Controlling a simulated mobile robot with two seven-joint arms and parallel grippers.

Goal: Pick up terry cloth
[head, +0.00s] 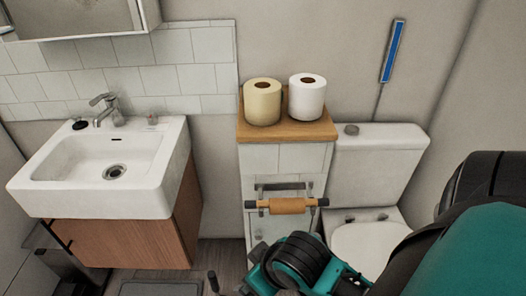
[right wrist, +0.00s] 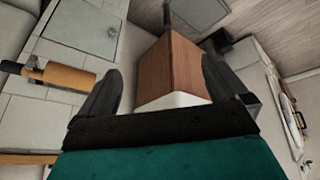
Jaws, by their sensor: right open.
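I cannot make out a thing that is clearly a terry cloth. An orange-tan roll (head: 287,205) sits on a dark bar on the front of the tiled ledge; I cannot tell whether it is cloth or paper. It also shows at the left of the right wrist view (right wrist: 70,79). My right gripper (right wrist: 162,86) is open, with nothing between its fingers. In the head view my right arm reaches in from the right, low in front of the ledge, and its fingers are mostly cut off by the bottom edge. My left gripper is not in view.
A white sink (head: 150,177) on a wooden cabinet (head: 135,240) stands left. A cream roll (head: 262,106) and a white roll (head: 307,102) stand on the wooden ledge top (head: 285,130). The toilet (head: 378,165) is right, partly behind my arm. A grey mat (head: 160,289) lies on the floor.

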